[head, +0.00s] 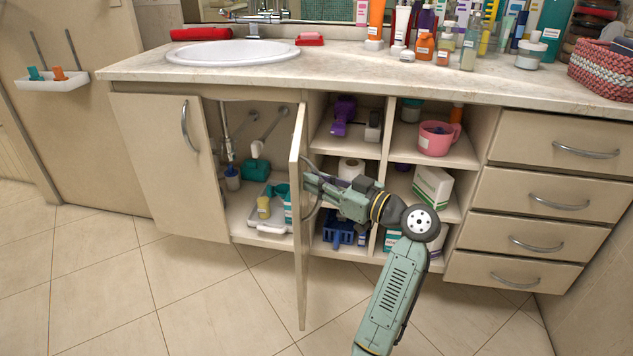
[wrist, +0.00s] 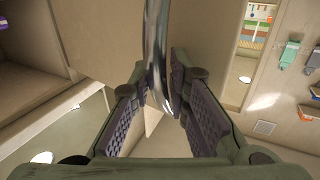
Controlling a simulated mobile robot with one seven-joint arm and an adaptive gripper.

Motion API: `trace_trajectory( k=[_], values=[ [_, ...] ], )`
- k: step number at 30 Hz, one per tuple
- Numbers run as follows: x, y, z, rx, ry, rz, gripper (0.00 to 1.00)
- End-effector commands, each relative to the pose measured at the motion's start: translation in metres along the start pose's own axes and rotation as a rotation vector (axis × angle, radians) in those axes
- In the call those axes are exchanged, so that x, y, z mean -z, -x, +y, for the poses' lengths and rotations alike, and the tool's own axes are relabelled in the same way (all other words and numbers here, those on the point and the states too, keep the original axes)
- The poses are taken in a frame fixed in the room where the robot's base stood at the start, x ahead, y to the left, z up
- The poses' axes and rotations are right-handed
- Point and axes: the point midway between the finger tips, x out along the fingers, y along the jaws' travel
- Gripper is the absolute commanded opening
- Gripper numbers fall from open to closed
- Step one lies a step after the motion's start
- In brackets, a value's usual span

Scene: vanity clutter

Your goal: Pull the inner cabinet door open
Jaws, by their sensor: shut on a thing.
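The inner cabinet door (head: 301,255) stands swung well out from the cabinet, seen nearly edge-on in the head view. Its curved metal handle (head: 317,208) is on the face turned to the right. My gripper (head: 309,184) is at this handle, coming from the right, and is shut on it. In the wrist view the shiny handle (wrist: 157,45) runs down between the two dark ridged finger pads of my gripper (wrist: 165,92). The door panel (wrist: 198,60) fills the middle behind it. The exact contact on the handle is partly hidden.
The outer door (head: 160,165) left of the opening looks closed. Under the sink (head: 232,52) are a tray (head: 268,225) and bottles. Open shelves with a pink mug (head: 438,138) lie right of the door, then drawers (head: 540,190). The tiled floor in front is clear.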

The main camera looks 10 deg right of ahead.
Motion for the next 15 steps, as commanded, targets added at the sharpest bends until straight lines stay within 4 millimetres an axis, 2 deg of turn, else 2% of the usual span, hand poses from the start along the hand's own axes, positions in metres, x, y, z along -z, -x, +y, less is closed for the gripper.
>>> trace_trajectory(
  k=[2,3,9,15],
  values=[
    [0.0026,0.0004,0.0018,-0.007,-0.002,0.006,0.0],
    [0.0026,0.0003,0.0019,-0.007,-0.002,0.006,0.18],
    [0.0017,0.0001,0.0013,-0.006,-0.001,0.003,0.31],
    [0.001,-0.0001,0.0008,-0.004,-0.001,0.002,0.31]
  ],
)
